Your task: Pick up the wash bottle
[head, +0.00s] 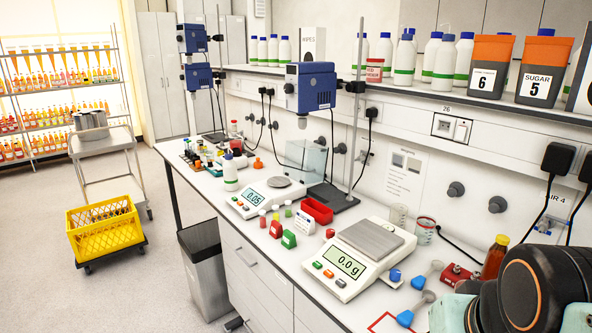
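A white bottle with a green band and a dark cap (230,173), which looks like the wash bottle, stands upright on the bench left of the front scale's far neighbour, a balance reading 0.05 (256,197). It is small here, and I cannot make out a spout clearly. Similar white bottles with green bands (439,62) stand on the wall shelf above. Part of my arm, dark with an orange ring and pale teal parts, fills the lower right corner. My gripper itself does not show, so its fingers and anything in them are hidden.
A nearer scale (359,255) reads 0.0 g. A red tray (317,209), a stand with a blue motor head (311,87), coloured blocks, blue scoops and an amber bottle (495,256) crowd the bench.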

